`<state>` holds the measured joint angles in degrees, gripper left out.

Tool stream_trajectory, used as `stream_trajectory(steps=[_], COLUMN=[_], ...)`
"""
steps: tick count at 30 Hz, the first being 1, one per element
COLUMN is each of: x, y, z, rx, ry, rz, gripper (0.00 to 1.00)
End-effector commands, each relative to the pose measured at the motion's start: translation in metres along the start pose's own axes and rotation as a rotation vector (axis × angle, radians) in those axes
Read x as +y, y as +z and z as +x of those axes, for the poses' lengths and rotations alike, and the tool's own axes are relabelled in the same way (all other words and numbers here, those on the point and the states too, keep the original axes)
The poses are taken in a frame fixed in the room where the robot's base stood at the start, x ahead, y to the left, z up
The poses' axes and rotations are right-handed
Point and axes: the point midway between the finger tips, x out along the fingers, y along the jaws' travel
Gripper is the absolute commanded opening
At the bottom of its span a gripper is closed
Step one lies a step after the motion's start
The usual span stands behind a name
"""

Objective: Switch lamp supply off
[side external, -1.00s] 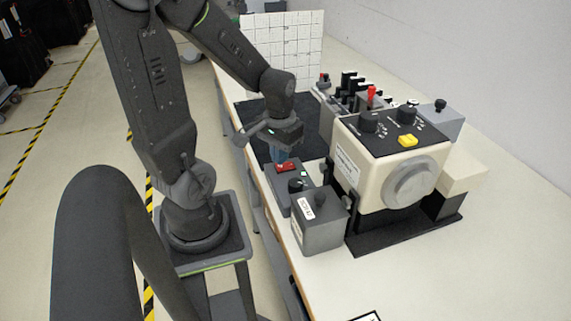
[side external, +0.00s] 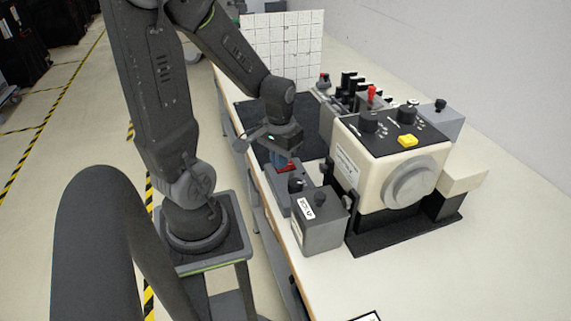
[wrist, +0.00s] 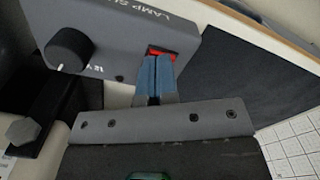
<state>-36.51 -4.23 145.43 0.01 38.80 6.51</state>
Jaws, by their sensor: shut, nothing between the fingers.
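The lamp supply is a small grey box (side external: 283,190) at the near edge of the table, with a red rocker switch (side external: 289,167) and a black knob on top. In the wrist view its panel (wrist: 118,40) shows part of the lettering "LAMP SU" and a black knob (wrist: 69,50) with a white mark. My gripper (side external: 280,162) points down at the box. In the wrist view its blue fingers (wrist: 158,62) are together and empty, right at the red switch (wrist: 162,51) and partly hiding it. I cannot tell clearly whether they touch it or which way the rocker is tipped.
A second grey box (side external: 321,232) with a black knob stands just in front of the lamp supply. A large cream housing (side external: 350,160) with black knobs and a yellow button (side external: 407,141) stands to the right. A white grid board (side external: 290,45) stands behind. The table's front right is clear.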

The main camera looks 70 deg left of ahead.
Motion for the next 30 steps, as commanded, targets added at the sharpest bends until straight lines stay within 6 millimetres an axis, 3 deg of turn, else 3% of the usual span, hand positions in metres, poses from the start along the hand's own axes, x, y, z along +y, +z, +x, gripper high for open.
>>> stream_trajectory(steps=[5, 30], x=[0.000, 0.000], y=[-0.001, 0.000], z=[-0.005, -0.067], rx=[0.003, 0.002], ry=[0.000, 0.000], rz=[0.000, 0.000], gripper=[0.00, 0.00])
